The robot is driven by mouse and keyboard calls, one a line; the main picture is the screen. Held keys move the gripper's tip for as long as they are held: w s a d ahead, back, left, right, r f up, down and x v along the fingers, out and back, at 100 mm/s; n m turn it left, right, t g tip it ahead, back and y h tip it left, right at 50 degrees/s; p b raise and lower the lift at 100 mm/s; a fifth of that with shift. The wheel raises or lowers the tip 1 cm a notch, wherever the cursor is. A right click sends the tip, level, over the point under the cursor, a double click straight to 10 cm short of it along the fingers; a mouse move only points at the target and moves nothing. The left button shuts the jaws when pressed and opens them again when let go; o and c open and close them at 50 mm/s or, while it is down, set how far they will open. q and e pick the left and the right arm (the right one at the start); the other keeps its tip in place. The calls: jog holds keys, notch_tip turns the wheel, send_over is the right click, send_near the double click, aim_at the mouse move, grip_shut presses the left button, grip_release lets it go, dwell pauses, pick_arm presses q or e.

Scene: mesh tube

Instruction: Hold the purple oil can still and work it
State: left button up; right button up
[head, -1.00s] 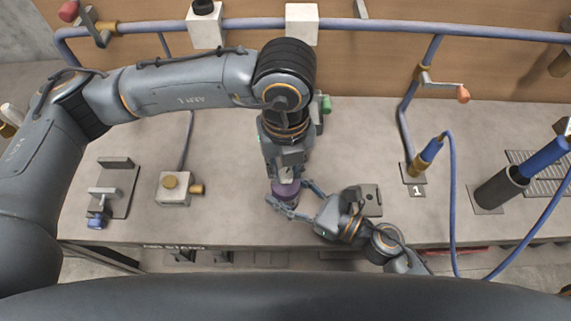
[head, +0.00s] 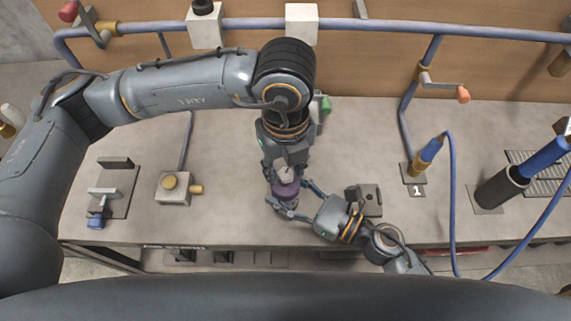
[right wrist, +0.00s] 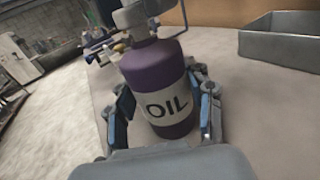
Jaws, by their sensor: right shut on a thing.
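The purple oil can (head: 286,194) stands near the front edge of the bench. The right wrist view shows it large (right wrist: 158,80), with a pale label reading OIL, slightly tilted in that picture. My right gripper (head: 290,192) comes in from the right and is shut on the can's body, one finger on each side (right wrist: 163,100). My left gripper (head: 284,172) points down over the can's top. Its fingers are at the top part, which they and the wrist partly hide; I cannot tell whether they are closed on it.
A pale valve block (head: 174,189) and a clamp fixture (head: 110,190) stand at the left. A numbered socket with a blue hose (head: 415,172) and a dark tube (head: 497,190) stand farther right.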

aim_at(285, 174)
pick_arm(q)
jog(key=shift+r, duration=0.1)
notch_tip(285, 174, up, 12)
jog(key=shift+f, duration=0.1)
dwell(0.6)
pick_arm(e)
jog(key=o, duration=1.4)
jog(key=shift+d, duration=0.1)
